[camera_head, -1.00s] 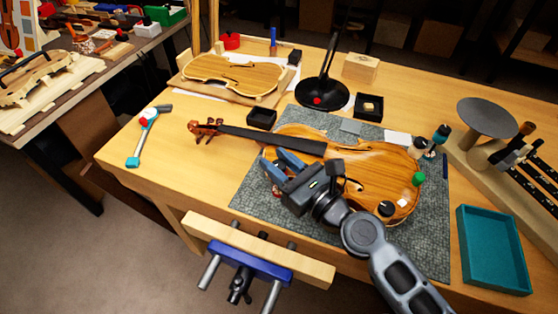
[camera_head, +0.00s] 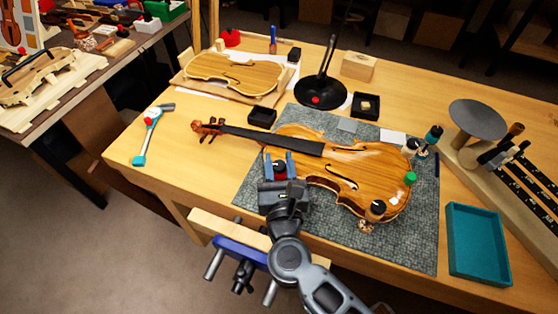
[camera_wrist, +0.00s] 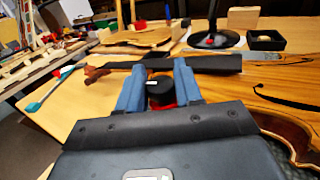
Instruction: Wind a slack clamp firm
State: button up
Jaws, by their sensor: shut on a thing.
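The violin (camera_head: 345,165) lies on a grey mat (camera_head: 240,195), its neck pointing left. My gripper (camera_head: 279,158) is at the violin's near edge on the left, its blue fingers shut on a clamp knob (camera_head: 280,169) with a black top and red below. The wrist view shows this knob (camera_wrist: 159,92) between the fingers, with a white mark on top; its lower part is hidden. Another clamp with a black knob (camera_head: 376,207) sits on the near lower edge. A green-knobbed clamp (camera_head: 410,178) and a black-topped one (camera_head: 411,146) sit at the right end.
A teal tray (camera_head: 476,245) is at the right and a vise (camera_head: 240,255) at the front edge. A black lamp base (camera_head: 319,92), small black boxes (camera_head: 262,116) and a second violin body (camera_head: 233,72) stand behind.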

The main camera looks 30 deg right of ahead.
jog(key=m+g+h+b, duration=0.1)
jog(key=h, duration=0.1)
jog(key=m+g+h+b, duration=0.1)
jog(key=m+g+h, duration=0.1)
jog(key=shift+f+b, duration=0.2)
jog(key=shift+b, duration=0.1)
jog(key=shift+m+g+h+b, duration=0.85)
jog(key=shift+m+g+h, duration=0.25)
jog(key=shift+r, duration=0.15)
jog(key=o, duration=1)
jog(key=shift+c, duration=0.2)
jog(key=b+v, duration=0.2)
jog(key=v, duration=0.5)
jog(key=shift+s+a, duration=0.15)
jog(key=shift+a, duration=0.25)
jog(key=shift+s, duration=0.1)
